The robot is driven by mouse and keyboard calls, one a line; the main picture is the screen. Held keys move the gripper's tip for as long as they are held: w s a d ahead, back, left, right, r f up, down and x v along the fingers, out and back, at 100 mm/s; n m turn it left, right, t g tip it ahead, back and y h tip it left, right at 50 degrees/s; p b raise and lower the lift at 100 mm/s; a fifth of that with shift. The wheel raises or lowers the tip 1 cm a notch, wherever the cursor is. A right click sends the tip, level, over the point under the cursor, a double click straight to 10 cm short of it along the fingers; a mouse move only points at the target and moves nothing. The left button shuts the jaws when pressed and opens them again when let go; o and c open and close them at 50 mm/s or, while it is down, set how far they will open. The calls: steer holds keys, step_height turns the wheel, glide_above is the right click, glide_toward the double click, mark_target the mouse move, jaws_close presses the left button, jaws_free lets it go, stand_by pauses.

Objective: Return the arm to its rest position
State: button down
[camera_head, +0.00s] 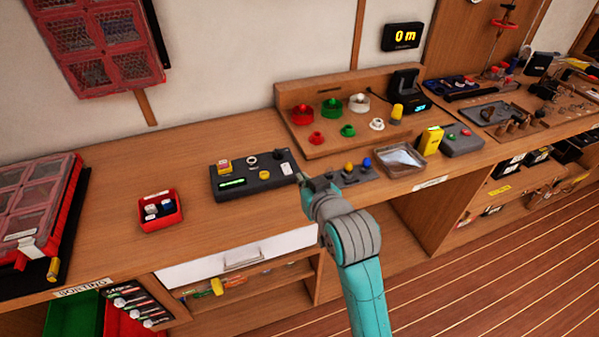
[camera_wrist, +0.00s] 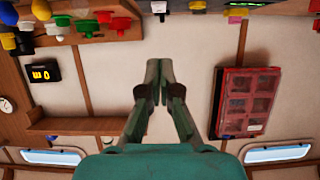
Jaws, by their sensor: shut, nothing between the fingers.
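My teal arm reaches up from the bottom of the head view. Its grey end joint stands before the front edge of the wooden workbench (camera_head: 120,200). My gripper (camera_wrist: 158,75) shows in the middle of the wrist view with its two fingers together and nothing between them. In the head view only a small part of the gripper (camera_head: 302,182) shows, near the right end of a black control box (camera_head: 232,186); I cannot tell how far apart they are. The wrist view is upside down and faces the wall.
A small red bin (camera_head: 160,222) with several small items stands left of the control box. A clear-looking tray (camera_head: 400,176) and a yellow box (camera_head: 430,140) stand to the right. A red-framed case (camera_head: 40,205) lies at the far left. Bare bench lies behind the red bin.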

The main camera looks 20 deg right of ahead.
steer(key=s+f, duration=0.8)
steer(key=s, duration=0.2)
steer(key=s+f, duration=0.7)
steer(key=s, duration=0.3)
steer(key=s+r+t, duration=0.1)
steer(key=s+r, duration=0.1)
steer(key=s, duration=2.1)
steer(key=shift+s+r, duration=0.3)
steer(key=shift+r, duration=0.05)
